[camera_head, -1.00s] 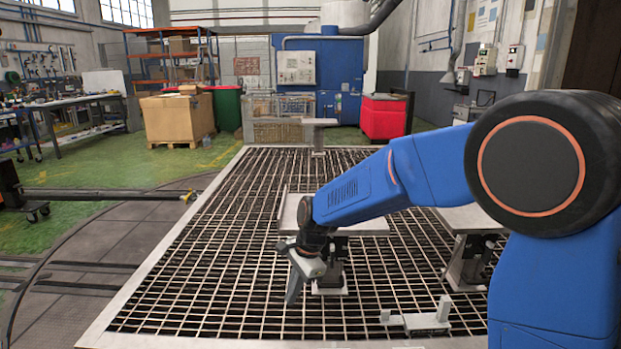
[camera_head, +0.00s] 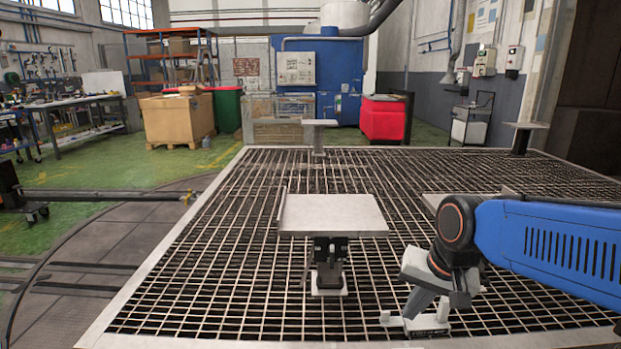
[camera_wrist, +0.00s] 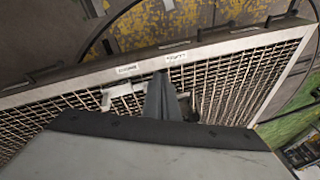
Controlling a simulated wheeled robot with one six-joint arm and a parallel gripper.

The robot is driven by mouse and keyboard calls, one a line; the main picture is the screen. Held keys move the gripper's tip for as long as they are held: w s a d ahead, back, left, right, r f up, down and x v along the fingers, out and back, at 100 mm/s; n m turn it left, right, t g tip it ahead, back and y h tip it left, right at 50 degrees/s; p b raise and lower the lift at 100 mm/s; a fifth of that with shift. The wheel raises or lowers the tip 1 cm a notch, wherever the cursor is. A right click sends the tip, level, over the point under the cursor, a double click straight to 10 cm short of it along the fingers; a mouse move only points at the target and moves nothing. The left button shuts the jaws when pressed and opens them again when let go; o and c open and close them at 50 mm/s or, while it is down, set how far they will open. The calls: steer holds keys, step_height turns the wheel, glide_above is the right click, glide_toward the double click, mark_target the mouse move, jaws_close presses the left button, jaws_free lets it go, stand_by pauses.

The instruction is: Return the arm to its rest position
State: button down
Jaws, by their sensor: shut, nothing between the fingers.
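My gripper (camera_head: 413,305) is at the lower right of the head view, on the end of my blue arm, pointing down over the grated table (camera_head: 230,265). Its fingers are shut with nothing between them. In the wrist view the closed fingers (camera_wrist: 160,98) stand over the grating near the table's labelled edge. A small pale bracket (camera_head: 398,322) lies on the grating just by the fingertips in the head view. I cannot tell whether they touch.
A flat plate on a post (camera_head: 333,214) stands mid-table, left of my gripper. Another plate (camera_head: 432,200) is partly hidden behind my arm. Smaller posts (camera_head: 318,123) (camera_head: 526,127) stand at the back. The left part of the grating is clear.

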steer(key=s+d+f+n+t+h, duration=0.1)
steer(key=s+d+n, duration=0.2)
steer(key=s+d, duration=0.5)
steer(key=s, duration=0.3)
steer(key=shift+s+f+n+h, duration=0.2)
steer(key=shift+s+n+h, duration=0.1)
steer(key=shift+n, duration=0.1)
